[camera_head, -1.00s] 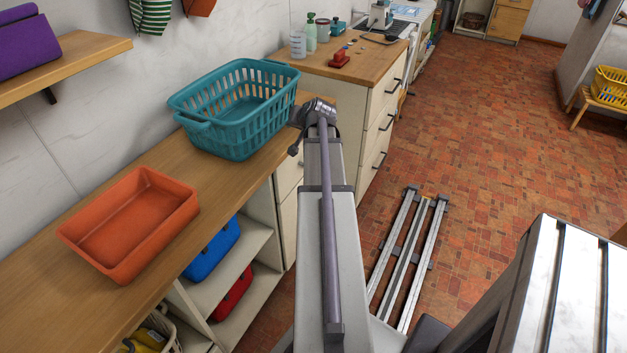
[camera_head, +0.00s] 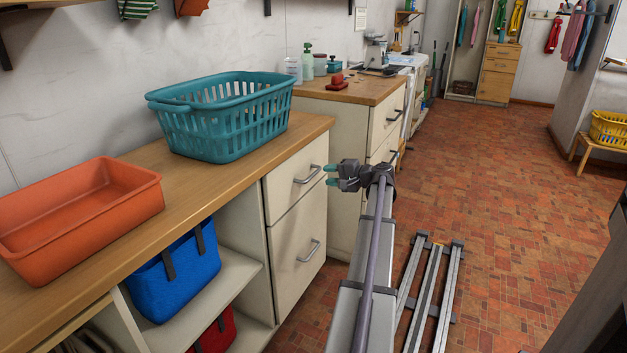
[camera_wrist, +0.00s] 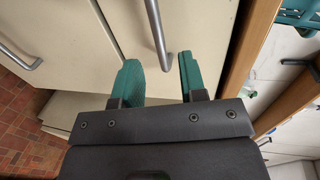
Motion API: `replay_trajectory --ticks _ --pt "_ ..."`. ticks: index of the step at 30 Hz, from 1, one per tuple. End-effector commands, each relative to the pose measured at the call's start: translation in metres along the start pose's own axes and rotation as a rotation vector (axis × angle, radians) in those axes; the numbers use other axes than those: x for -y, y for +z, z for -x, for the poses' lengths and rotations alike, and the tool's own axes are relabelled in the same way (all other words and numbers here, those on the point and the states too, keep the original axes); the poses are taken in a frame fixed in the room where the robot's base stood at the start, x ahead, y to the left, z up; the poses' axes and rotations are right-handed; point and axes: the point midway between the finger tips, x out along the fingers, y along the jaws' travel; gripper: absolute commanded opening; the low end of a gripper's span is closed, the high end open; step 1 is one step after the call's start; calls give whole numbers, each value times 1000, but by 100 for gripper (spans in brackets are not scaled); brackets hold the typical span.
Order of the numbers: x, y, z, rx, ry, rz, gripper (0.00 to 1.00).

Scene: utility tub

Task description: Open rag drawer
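A cream cabinet under the wooden counter has two closed drawers, upper (camera_head: 293,180) and lower (camera_head: 299,244). Each has a grey bar handle, the upper handle (camera_head: 308,174) and the lower handle (camera_head: 309,251). No label shows which one holds rags. My gripper (camera_head: 331,175) has teal fingers and is just right of the upper handle. In the wrist view my gripper (camera_wrist: 158,68) is open and empty, and the upper handle (camera_wrist: 156,30) runs toward the gap between the fingers. The lower handle (camera_wrist: 18,52) is at the left. I cannot see any contact.
A teal basket (camera_head: 223,114) and an orange tub (camera_head: 78,217) stand on the counter (camera_head: 190,190). A blue bin (camera_head: 174,274) sits on the open shelf. A second drawer cabinet (camera_head: 338,140) stands beyond. The tiled floor (camera_head: 510,200) to the right is mostly clear.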

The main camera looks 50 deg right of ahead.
Motion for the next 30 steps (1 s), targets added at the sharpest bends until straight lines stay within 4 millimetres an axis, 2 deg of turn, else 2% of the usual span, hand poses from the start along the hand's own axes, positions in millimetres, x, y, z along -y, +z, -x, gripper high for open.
replay_trajectory --ticks 3,7,12,18,30 --pt "-3 0 -31 3 1 1 38" --pt "-2 0 -55 1 1 1 38" --pt "-1 0 -67 -1 1 0 38" --pt "-1 0 -68 -1 1 0 38" --pt "-1 0 -67 -1 1 0 0"
